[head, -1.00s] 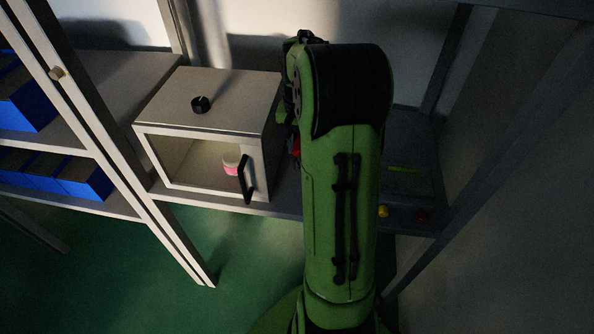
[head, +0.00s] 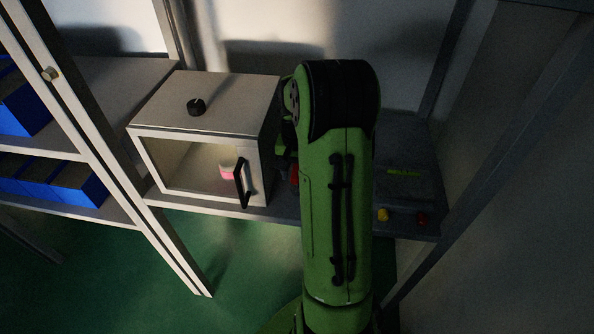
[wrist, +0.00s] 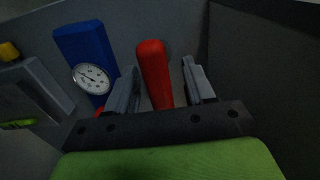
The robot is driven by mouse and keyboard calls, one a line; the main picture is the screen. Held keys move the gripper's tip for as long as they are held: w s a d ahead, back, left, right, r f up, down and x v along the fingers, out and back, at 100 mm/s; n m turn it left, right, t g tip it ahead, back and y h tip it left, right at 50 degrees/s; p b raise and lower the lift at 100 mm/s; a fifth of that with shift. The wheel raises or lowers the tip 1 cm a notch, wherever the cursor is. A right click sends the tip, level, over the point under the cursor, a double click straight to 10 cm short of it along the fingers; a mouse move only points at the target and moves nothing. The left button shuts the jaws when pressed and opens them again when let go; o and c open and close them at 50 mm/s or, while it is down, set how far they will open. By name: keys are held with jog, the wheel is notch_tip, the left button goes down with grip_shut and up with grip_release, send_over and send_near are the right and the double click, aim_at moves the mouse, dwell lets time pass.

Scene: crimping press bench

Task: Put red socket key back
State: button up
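The red socket key (wrist: 154,72) shows in the wrist view as a red, rounded bar between the two fingers of my gripper (wrist: 160,82). In the head view only a small red part of the key (head: 294,174) shows, just left of my green arm and below my gripper (head: 286,150). The key's place is not clear in either view; a dark round shape lies behind its far end.
A blue block with a round dial gauge (wrist: 91,78) stands left of the fingers. A grey-white oven (head: 190,118) with a black handle stands left of my arm. A bench unit with a yellow button (head: 383,215) and a red one lies right. Blue bins (head: 78,186) sit far left.

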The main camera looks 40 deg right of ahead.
jog(key=shift+r, duration=0.1)
notch_tip(320, 180, up, 12)
jog(key=p, duration=0.3)
dwell(0.5)
